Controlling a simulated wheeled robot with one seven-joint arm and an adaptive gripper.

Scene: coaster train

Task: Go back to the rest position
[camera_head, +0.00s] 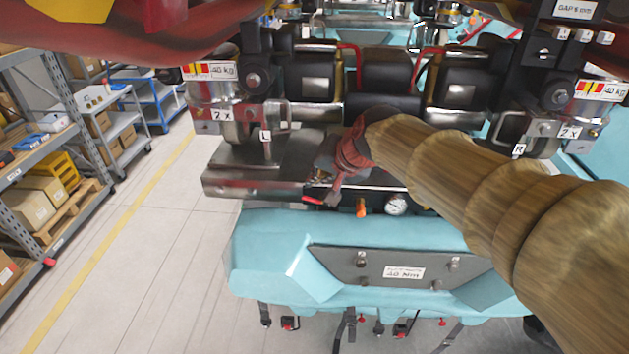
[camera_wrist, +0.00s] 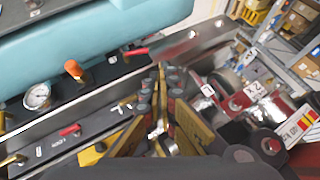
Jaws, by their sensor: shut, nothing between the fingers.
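My gripper (camera_head: 335,190) is at the end of my brown arm, which reaches in from the right in the head view. The gripper is low over the dark panel between the steel plate (camera_head: 255,184) and the gauge (camera_head: 396,205). In the wrist view my gripper (camera_wrist: 161,72) shows its fingers together with nothing held. A red-handled lever (camera_wrist: 135,51) lies close beyond the fingertips. It also shows in the head view (camera_head: 322,200). An orange knob (camera_wrist: 73,69) and the gauge (camera_wrist: 37,97) are to the left of the fingers. Contact with the panel cannot be told.
The teal train body (camera_head: 270,260) fills the front. Wheel assemblies with L (camera_head: 265,136) and R (camera_head: 518,149) tags stand behind the gripper on both sides. Shelving with boxes (camera_head: 30,207) is at the far left. The floor (camera_head: 180,235) between shelving and train is clear.

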